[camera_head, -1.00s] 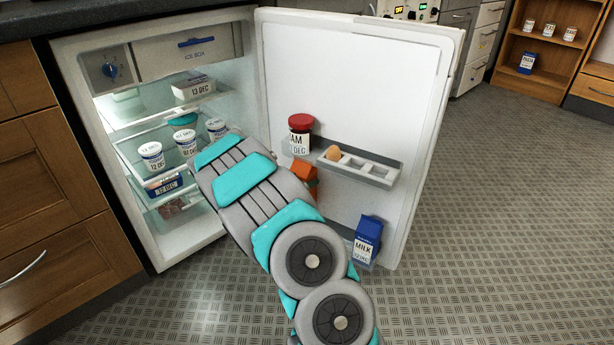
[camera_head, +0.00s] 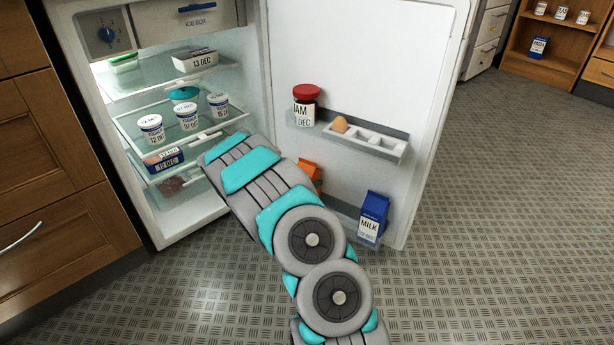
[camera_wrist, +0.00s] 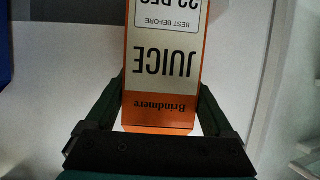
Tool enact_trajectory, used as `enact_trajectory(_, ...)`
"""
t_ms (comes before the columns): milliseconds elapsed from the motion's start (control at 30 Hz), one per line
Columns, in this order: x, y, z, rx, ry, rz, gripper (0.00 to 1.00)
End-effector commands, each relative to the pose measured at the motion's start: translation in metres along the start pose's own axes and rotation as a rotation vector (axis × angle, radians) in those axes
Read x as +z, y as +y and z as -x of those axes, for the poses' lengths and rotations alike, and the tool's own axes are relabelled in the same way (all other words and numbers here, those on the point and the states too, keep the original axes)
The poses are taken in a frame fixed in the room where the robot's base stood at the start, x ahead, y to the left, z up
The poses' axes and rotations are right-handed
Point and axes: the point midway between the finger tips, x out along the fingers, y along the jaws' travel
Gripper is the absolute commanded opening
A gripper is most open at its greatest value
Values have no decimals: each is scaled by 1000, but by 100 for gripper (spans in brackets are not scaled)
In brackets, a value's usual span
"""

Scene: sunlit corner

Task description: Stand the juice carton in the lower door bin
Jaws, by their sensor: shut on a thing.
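The orange juice carton (camera_wrist: 165,70) is between the fingers of my gripper (camera_wrist: 163,95) in the wrist view, its label upside down there. My gripper is shut on it. In the head view only the carton's orange top part (camera_head: 311,172) shows past my arm, in front of the door's inner face; its base is hidden. The lower door bin (camera_head: 346,208) is low on the open fridge door, partly hidden by my arm. I cannot tell whether the carton touches the bin.
A blue milk carton (camera_head: 373,217) stands at the right end of the lower bin. Above are a red-lidded jam jar (camera_head: 306,106) and an egg rack (camera_head: 375,142) with one egg. Fridge shelves with several tubs (camera_head: 187,116) are left of my arm.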

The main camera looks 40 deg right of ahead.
Motion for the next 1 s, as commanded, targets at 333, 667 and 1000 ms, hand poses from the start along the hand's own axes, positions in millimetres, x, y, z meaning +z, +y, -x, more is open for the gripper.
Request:
enact_trajectory(333,6,-1,-3,-1,4,-2,0)
enact_trajectory(667,6,0,-3,-1,4,-1,0)
enact_trajectory(1000,11,-1,-5,-1,4,-1,0)
